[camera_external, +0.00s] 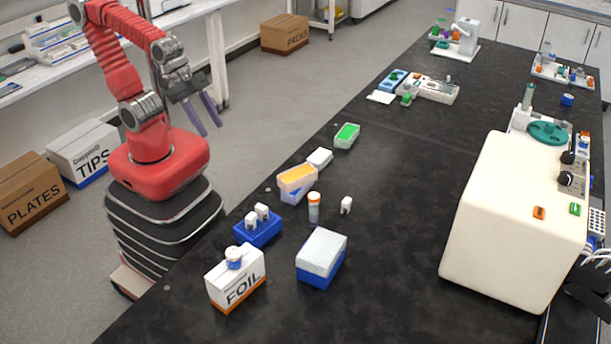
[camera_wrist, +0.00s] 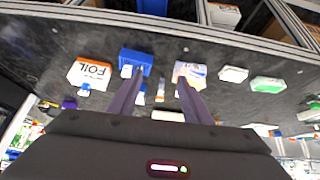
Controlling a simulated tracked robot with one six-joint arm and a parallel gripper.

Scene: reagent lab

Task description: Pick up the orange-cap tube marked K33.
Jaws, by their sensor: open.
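The orange-cap tube (camera_external: 314,208) stands upright on the black bench, between the blue rack and a small white block. Its marking is too small to read. In the wrist view a small tube-like shape with some orange (camera_wrist: 161,91) shows between my fingers, small and unclear. My gripper (camera_external: 207,116) is open and empty, raised to the left of the bench and well away from the tube. Its two purple fingers (camera_wrist: 159,82) are spread apart in the wrist view.
Close around the tube are a blue rack (camera_external: 257,231) with white-capped items, a yellow-topped box (camera_external: 297,178), a blue box with a pale lid (camera_external: 321,256) and the FOIL box (camera_external: 236,280). A large cream machine (camera_external: 515,220) stands right.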

